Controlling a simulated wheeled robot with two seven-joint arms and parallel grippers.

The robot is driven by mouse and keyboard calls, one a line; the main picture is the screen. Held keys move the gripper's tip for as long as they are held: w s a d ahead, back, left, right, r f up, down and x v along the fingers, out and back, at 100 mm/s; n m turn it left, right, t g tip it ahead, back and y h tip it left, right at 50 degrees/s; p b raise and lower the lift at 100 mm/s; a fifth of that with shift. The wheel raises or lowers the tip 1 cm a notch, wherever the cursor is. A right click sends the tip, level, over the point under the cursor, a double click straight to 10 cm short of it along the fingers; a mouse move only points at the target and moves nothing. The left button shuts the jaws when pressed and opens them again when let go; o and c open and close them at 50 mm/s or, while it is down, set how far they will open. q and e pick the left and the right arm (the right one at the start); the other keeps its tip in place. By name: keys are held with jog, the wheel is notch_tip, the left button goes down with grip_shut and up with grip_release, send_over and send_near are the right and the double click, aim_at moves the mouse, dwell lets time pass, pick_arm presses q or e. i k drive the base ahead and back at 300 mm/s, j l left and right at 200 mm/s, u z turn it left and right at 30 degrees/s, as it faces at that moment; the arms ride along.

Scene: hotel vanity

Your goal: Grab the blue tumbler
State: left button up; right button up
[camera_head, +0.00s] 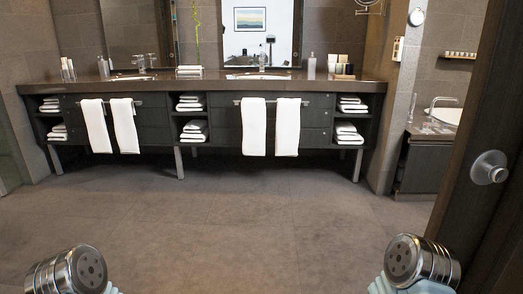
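I cannot make out a blue tumbler anywhere in the head view. The long dark vanity counter (215,82) stands across the room, with small items on top that are too small to tell apart well. Neither gripper shows. Only metal-capped parts of my two arms show at the bottom left and bottom right corners.
The counter holds a grey bottle (311,69), a group of small boxes (343,70) and a folded towel stack (189,71). White towels (253,127) hang in front. The brown floor (240,215) is clear. A dark door (485,110) stands close on the right.

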aim_at(349, 68)
jog(key=i+j, duration=0.15)
jog(key=i, duration=0.35)
jog(key=i+j+z, duration=0.1)
jog(key=i, duration=0.4)
jog(key=i+j, duration=0.25)
jog(key=i, duration=0.2)
jog(key=i+l+z, duration=0.1)
jog(key=i+z, duration=0.25)
jog(key=i, duration=0.15)
jog(key=i+j+z, duration=0.1)
jog(key=i+z, duration=0.25)
jog(key=i, duration=0.15)
jog(key=i+j+z, duration=0.2)
jog(key=i+z, duration=0.2)
jog(key=i, duration=0.15)
